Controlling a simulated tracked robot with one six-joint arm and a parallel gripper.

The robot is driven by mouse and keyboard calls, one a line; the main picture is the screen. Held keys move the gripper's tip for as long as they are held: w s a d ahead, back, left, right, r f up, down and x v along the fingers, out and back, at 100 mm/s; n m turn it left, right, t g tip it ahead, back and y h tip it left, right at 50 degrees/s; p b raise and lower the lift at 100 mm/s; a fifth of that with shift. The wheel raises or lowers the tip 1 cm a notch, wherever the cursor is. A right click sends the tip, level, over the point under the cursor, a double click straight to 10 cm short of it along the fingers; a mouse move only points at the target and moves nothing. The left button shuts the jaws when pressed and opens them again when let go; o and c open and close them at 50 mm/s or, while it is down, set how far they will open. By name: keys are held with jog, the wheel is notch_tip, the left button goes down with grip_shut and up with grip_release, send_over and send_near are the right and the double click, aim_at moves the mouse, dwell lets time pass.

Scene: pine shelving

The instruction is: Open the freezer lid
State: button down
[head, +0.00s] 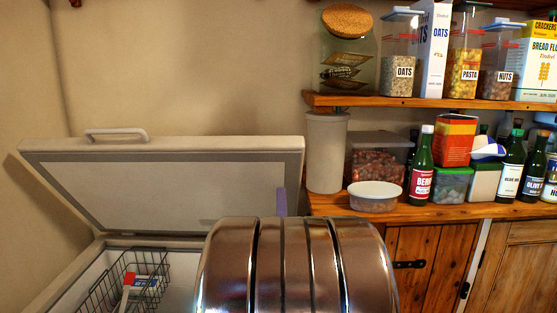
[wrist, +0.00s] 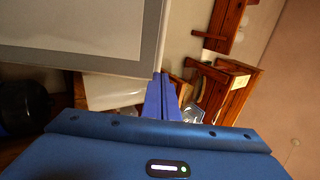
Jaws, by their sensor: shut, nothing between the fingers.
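The freezer lid (head: 190,185) stands raised and tilted back, its pale inner panel and grey seal facing me in the head view. A pale handle (head: 117,134) shows at its top edge. The freezer (head: 72,278) is uncovered below it, with a wire basket inside. The lid's inner panel (wrist: 75,25) also fills the upper left of the wrist view. My gripper (wrist: 161,84) is shut and empty, its blue fingers together by the lid's corner; I cannot tell if they touch it. In the head view a gripper finger (head: 281,202) shows beside the lid's lower right edge.
A rounded, shiny banded metal shape (head: 298,268) hides the freezer's right part and most of my gripper. Right of the lid, pine shelves (head: 400,104) hold jars, bottles and boxes.

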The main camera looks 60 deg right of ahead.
aim_at(280, 148)
jog(key=x, duration=1.3)
jog(key=shift+w+d+r, duration=0.1)
jog(key=shift+w+d, duration=0.1)
jog(key=shift+d, duration=0.1)
jog(key=shift+w, duration=0.15)
